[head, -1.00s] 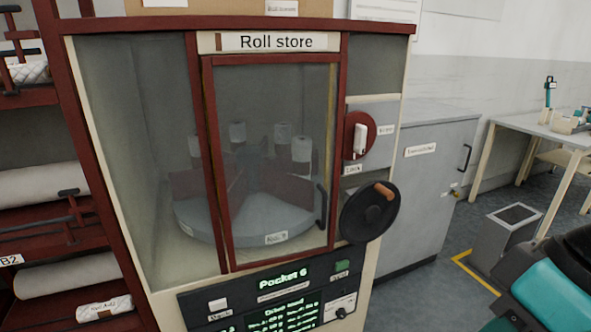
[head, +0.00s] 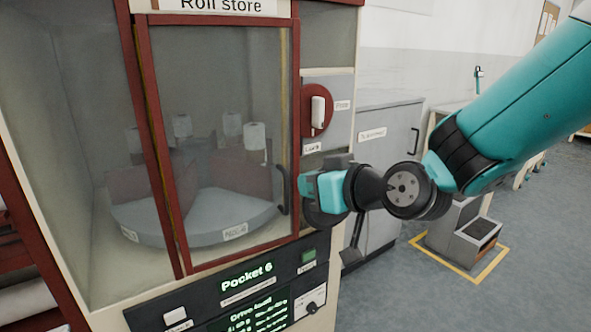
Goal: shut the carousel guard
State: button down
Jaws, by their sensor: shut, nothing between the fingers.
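The carousel guard (head: 225,110) is a clear door in a red frame on the front of the roll store. It looks at or near its closed position; I cannot tell whether it sits fully flush. Its dark upright handle (head: 283,190) is at its right edge. Behind it a grey round carousel (head: 190,225) with red dividers carries several white rolls. My gripper (head: 303,185) is shut and empty, in front of the cabinet just right of the handle. I see no clear contact with the handle. My gripper hides most of the black handwheel (head: 322,219).
A control panel (head: 240,290) below reads "Pocket 6". A red round switch (head: 317,112) with a white lever sits right of the guard. A grey cabinet (head: 385,150) and a grey bin-like stand (head: 465,235) are at right.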

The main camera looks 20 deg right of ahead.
jog(key=w+d+m+t+h+b, duration=0.2)
jog(key=w+d+t, duration=0.1)
jog(key=d+t, duration=0.15)
jog(key=p, duration=1.1)
send_near(291, 147)
jog(key=shift+h, duration=0.4)
jog(key=x, duration=0.6)
jog(key=shift+w+a+r, duration=0.15)
jog(key=shift+w+a, duration=0.2)
jog(key=shift+w, duration=0.35)
